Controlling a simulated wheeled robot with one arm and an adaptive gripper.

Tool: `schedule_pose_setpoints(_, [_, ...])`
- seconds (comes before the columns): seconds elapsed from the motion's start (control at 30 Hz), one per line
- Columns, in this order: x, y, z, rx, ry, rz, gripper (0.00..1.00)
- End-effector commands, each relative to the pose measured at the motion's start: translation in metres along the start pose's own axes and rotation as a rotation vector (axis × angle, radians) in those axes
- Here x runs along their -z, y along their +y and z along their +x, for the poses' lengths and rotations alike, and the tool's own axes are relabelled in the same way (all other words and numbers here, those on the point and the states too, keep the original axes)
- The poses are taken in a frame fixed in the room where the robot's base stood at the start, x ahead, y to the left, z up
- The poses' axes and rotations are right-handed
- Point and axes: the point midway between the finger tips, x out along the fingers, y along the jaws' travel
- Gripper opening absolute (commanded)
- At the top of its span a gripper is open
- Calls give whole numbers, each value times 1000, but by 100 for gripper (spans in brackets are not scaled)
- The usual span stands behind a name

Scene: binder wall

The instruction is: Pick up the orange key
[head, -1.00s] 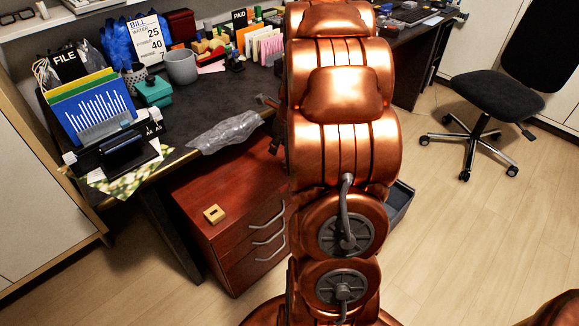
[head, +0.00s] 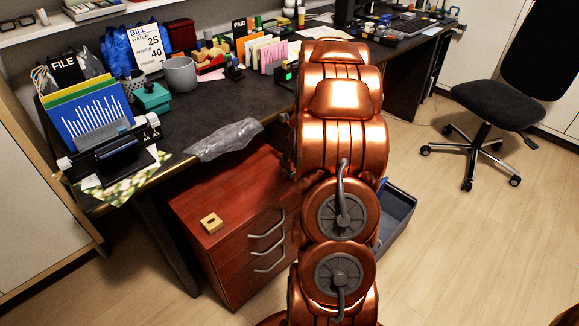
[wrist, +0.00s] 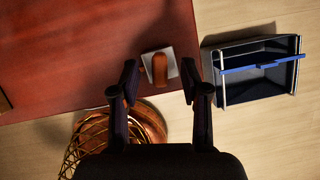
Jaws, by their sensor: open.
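An orange, rounded upright-looking piece (wrist: 160,70), which seems to be the orange key, is on a small grey-white square (wrist: 177,62) on the red cabinet top (wrist: 80,50), near its edge. My gripper (wrist: 159,64) is open in the wrist view, with one dark finger on each side of the orange piece. There is a gap on both sides, and I cannot tell the height between them. In the head view my arm hides the key and the gripper.
The red drawer cabinet (head: 225,240) bears a small wooden block (head: 211,222) at its front left. The cluttered dark desk (head: 200,130) overhangs its back. A grey bin (head: 397,215) with a blue bar (wrist: 262,64) stands to the right. Wooden floor is clear near the chair (head: 495,105).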

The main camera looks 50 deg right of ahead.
Motion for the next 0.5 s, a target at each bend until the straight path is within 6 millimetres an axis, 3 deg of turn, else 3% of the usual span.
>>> schedule_pose_setpoints(0.13, [0, 0, 17, -2, 0, -1, 46])
schedule_pose_setpoints(0.4, [0, 0, 19, -1, -1, -1, 46])
schedule_pose_setpoints(0.5, [0, 0, 19, -1, -1, -1, 36])
